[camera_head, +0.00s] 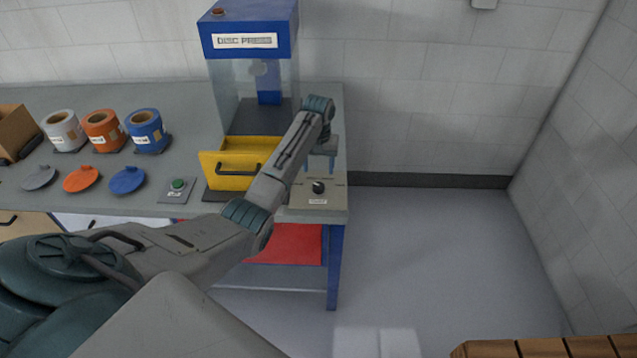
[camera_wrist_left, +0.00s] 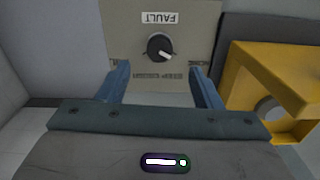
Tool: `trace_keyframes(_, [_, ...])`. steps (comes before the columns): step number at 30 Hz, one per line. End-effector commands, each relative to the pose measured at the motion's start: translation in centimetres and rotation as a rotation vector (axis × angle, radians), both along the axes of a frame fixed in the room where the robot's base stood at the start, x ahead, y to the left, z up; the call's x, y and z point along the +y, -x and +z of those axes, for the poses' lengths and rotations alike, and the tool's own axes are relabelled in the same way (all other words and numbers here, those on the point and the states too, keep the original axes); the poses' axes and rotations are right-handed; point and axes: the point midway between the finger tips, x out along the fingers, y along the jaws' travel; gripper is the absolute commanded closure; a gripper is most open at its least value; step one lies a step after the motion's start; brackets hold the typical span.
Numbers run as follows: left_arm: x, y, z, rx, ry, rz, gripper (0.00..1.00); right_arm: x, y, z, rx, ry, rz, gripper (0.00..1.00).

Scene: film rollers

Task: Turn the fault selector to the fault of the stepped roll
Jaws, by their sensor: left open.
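The fault selector is a dark round knob (camera_head: 318,187) on a light plate at the bench's right front corner. In the left wrist view the knob (camera_wrist_left: 160,47) has a white mark pointing to the lower right; the FAULT label is upside down and the smaller labels are partly hidden. My left gripper (camera_head: 320,168) is open, its blue fingers beside and short of the knob, apart from it. White (camera_head: 62,130), orange (camera_head: 102,129) and blue (camera_head: 146,130) rolls stand at the left; I cannot tell which is stepped. My right gripper is out of view.
A blue disc press (camera_head: 248,40) stands behind, with an open yellow drawer (camera_head: 225,172) beside the selector. A green button (camera_head: 178,184) and grey, orange and blue discs (camera_head: 127,180) lie left.

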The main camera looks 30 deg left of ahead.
Motion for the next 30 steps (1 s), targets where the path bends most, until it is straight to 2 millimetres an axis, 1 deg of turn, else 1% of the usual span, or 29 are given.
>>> trace_keyframes(1, [-0.1,0.1,-0.8,0.005,0.001,0.0,0.41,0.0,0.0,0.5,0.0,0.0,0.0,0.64])
trace_keyframes(6, [-0.1,0.1,-4.2,0.004,0.001,-0.001,0.41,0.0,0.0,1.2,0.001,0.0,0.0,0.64])
trace_keyframes(9, [0.0,0.1,-5.8,0.002,0.0,0.0,0.41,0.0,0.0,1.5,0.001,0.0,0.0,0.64])
trace_keyframes(12, [0.0,0.0,-7.0,0.002,0.0,0.0,0.41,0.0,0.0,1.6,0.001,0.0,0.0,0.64])
trace_keyframes(15, [0.0,0.0,-7.7,0.0,0.0,-0.001,0.41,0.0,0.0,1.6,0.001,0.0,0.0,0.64])
trace_keyframes(18, [-0.1,0.0,-8.1,-0.001,0.0,-0.002,0.41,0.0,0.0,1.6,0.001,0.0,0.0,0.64])
trace_keyframes(25, [0.0,0.0,-8.1,-0.002,-0.001,-0.002,0.41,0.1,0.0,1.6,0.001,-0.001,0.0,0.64])
trace_keyframes(29, [0.0,0.0,-8.1,-0.002,-0.001,-0.002,0.66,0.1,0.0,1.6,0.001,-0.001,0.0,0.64])
trace_keyframes(30, [0.0,0.0,-8.1,-0.002,-0.001,-0.002,0.74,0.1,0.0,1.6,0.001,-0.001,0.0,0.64])
